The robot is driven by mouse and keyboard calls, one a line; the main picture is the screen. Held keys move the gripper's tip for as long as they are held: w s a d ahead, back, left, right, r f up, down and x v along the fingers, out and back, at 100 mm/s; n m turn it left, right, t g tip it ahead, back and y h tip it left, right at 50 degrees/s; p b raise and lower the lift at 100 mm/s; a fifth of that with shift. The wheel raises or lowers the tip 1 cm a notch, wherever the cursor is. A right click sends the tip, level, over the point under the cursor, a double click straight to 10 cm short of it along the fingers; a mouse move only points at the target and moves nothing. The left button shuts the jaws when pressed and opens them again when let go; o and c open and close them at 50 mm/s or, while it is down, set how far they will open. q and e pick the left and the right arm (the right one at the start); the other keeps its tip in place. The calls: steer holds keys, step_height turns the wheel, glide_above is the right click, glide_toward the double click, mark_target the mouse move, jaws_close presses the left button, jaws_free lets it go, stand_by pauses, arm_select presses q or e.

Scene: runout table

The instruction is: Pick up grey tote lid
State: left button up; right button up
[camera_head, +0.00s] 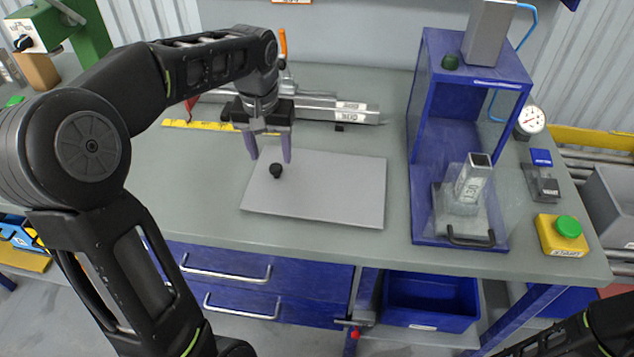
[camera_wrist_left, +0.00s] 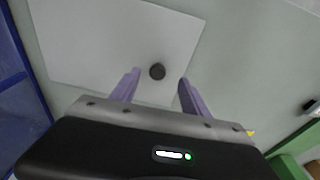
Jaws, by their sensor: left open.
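The grey tote lid (camera_head: 335,187) is a flat light-grey panel lying on the table, with a dark round knob (camera_head: 276,171) near its left side. My left gripper (camera_head: 270,158) is open and above the lid's back left part, just behind the knob in the head view. In the left wrist view the lid (camera_wrist_left: 95,45) lies below, and the knob (camera_wrist_left: 157,71) shows between and beyond the two purple fingers (camera_wrist_left: 155,92). The fingers appear apart from the knob. My right gripper is not in view; only a dark part of the right arm shows at the lower right.
A blue press-like frame (camera_head: 425,140) with a metal fixture (camera_head: 463,200) stands right of the lid. A yellow box with a green button (camera_head: 563,235) is farther right. Metal profiles (camera_head: 335,108) and a yellow ruler (camera_head: 200,125) lie behind. Bare table (camera_head: 190,190) is left of the lid.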

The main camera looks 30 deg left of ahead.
mark_target(275, 167)
arm_select(q)
steer(key=f, duration=0.2)
steer(key=w+f, duration=0.1)
steer(key=f, duration=0.2)
steer(key=shift+p, duration=0.4)
steer(key=shift+r, duration=0.1)
jaws_close()
stand_by(0.4)
steer(key=shift+w, duration=0.1)
stand_by(0.8)
